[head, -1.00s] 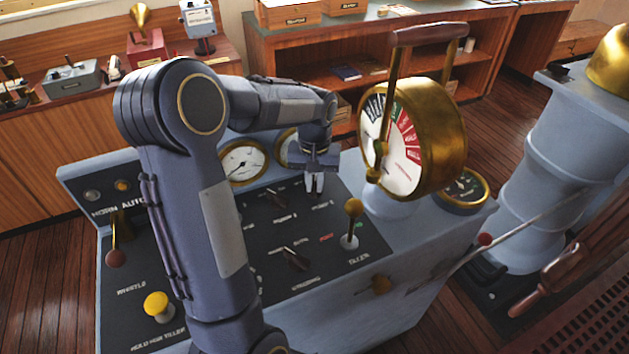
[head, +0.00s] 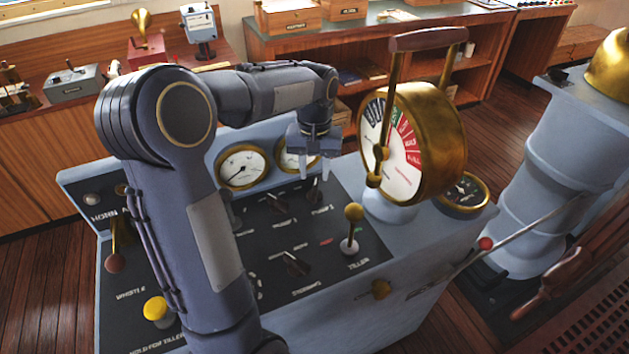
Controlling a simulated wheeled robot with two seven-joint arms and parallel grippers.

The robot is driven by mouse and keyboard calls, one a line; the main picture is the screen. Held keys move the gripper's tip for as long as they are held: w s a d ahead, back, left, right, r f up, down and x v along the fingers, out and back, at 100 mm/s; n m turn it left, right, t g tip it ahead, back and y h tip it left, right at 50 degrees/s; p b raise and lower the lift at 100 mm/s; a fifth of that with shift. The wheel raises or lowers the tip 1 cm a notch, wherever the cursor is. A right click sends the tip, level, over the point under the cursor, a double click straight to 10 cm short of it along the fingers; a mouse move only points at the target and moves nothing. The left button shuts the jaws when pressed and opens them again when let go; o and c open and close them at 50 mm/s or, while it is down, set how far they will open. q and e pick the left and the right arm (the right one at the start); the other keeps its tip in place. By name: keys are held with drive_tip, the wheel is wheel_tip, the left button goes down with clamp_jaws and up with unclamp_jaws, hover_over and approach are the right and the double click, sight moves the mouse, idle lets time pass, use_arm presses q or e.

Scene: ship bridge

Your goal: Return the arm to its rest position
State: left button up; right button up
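My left arm (head: 208,215) rises from the bottom of the head view, bends at the elbow and reaches over the blue-grey control console (head: 345,305). My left gripper (head: 314,172) points down above the back part of the panel, in front of the gauges. Its two fingers are apart with nothing between them. It hangs above the pump switches (head: 276,204) and seems clear of them. My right arm and gripper are not in view.
The brass engine telegraph (head: 430,140) with its tall handle stands right of my gripper. A tiller lever (head: 353,215) stands up from the panel. A yellow knob (head: 155,308) and a horn lever (head: 115,262) are at left. A blue-grey pedestal (head: 545,185) stands at far right.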

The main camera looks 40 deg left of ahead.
use_arm(q)
drive_tip(key=shift+r, duration=1.15)
drive_tip(key=shift+s+d+r, duration=0.1)
drive_tip(key=shift+s, duration=0.05)
drive_tip(key=s+d+f+m+t+h, duration=0.1)
drive_tip(key=s+d+m+t+h, duration=0.1)
drive_tip(key=s+d, duration=0.5)
drive_tip(key=s+d+f+m+t+h, duration=0.1)
drive_tip(key=s+d+m+t, duration=0.1)
drive_tip(key=s+d, duration=0.6)
drive_tip(key=s+t, duration=0.1)
drive_tip(key=s, duration=0.3)
drive_tip(key=shift+s+d+m+t+h, duration=0.25)
drive_tip(key=shift+s+m+t+h, duration=0.05)
drive_tip(key=shift+s+m+h, duration=0.1)
drive_tip(key=shift+r, duration=0.1)
